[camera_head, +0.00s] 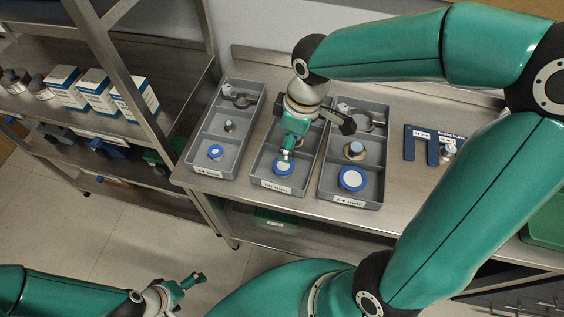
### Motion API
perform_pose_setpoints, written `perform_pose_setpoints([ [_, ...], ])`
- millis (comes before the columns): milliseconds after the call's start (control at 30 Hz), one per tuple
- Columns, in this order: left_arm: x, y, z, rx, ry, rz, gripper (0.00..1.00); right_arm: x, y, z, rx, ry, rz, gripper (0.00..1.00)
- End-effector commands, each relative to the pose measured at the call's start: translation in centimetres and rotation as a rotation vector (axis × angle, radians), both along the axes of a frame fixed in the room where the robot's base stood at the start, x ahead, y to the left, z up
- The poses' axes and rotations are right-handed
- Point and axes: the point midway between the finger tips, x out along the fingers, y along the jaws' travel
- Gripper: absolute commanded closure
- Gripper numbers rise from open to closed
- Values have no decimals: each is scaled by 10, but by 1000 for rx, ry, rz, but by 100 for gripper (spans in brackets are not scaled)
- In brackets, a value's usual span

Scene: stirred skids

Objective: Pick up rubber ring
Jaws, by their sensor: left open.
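I cannot tell which is the rubber ring. My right gripper (287,155) points down over the middle tray, its tip overlapping the far edge of that blue ring; whether it touches is unclear, and its jaws are hard to read. My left gripper (190,284) is open and empty, low at the bottom left, away from the bench.
The left tray (191,158), middle tray (253,170) and right tray (321,192) have dividers and metal parts in other compartments. A dark blue gauge plate (412,146) lies to their right. A metal shelf rack with white-blue boxes (98,92) stands left. Floor at lower left is clear.

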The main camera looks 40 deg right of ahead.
Motion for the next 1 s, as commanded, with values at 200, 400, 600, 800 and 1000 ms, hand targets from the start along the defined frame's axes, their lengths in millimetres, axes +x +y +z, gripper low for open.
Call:
perform_pose_setpoints([
  [200,0,0,0,0,0,0,0,2,1,-35,0,3,-7,30],
  [400,0,0,1,0,0,0,0,3,1,-45,1,1,-8,30],
  [600,0,0,8,0,0,0,0,8,3,-70,2,6,-7,30],
  [800,0,0,6,0,0,0,0,11,5,-91,2,1,-9,30],
  [1000,0,0,6,0,0,0,0,12,5,-93,1,-1,-9,30],
])
